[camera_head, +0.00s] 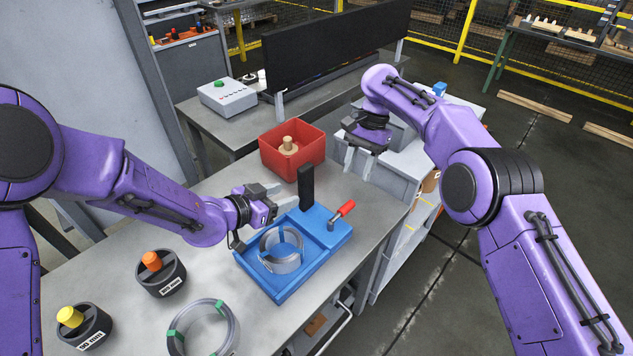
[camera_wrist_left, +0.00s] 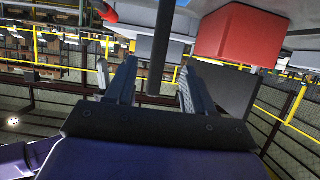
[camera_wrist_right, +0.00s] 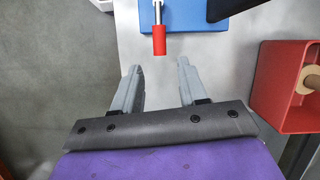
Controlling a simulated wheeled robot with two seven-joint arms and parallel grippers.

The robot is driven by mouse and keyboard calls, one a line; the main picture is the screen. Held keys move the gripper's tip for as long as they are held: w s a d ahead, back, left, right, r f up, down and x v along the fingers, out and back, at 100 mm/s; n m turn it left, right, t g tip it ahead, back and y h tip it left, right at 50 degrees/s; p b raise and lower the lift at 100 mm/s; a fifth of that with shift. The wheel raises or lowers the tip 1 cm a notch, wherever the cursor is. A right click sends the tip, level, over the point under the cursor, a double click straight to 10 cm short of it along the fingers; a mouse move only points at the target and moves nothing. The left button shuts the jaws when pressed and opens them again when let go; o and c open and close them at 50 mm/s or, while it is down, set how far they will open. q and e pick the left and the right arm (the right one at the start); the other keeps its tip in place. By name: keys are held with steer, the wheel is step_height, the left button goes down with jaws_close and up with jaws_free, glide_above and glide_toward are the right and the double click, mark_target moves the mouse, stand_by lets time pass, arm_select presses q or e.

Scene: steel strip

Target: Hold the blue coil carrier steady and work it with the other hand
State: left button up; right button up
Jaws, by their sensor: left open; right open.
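The blue coil carrier (camera_head: 262,276) sits on the steel table with a silver coil (camera_head: 281,262) in its recess. A black upright post (camera_head: 306,187) stands at its far side, and a lever with a red handle (camera_head: 346,208) is at its right corner. My left gripper (camera_head: 286,193) is open close to the post; the left wrist view shows the dark post (camera_wrist_left: 164,45) between the finger lines, contact unclear. My right gripper (camera_head: 359,163) is open and empty, above and behind the lever. In the right wrist view the red handle (camera_wrist_right: 158,41) lies ahead of the open fingers (camera_wrist_right: 158,78), apart from them.
A red bin (camera_head: 278,160) with a wooden spool stands behind the carrier. Two dark pots with orange (camera_head: 161,280) and yellow (camera_head: 84,328) knobs and a loose coil with green clips (camera_head: 235,332) lie at front left. A grey control box (camera_head: 227,97) stands behind.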

mark_target(300, 190)
arm_select(q)
steer(key=x, duration=0.5)
steer(key=shift+w+d+f, duration=0.15)
steer(key=shift+d, duration=0.05)
steer(key=shift+w+d+f, duration=0.15)
steer(key=shift+w+d, duration=0.15)
steer(key=shift+d, duration=0.1)
steer(key=shift+w, duration=0.15)
jaws_close()
stand_by(0.8)
stand_by(0.9)
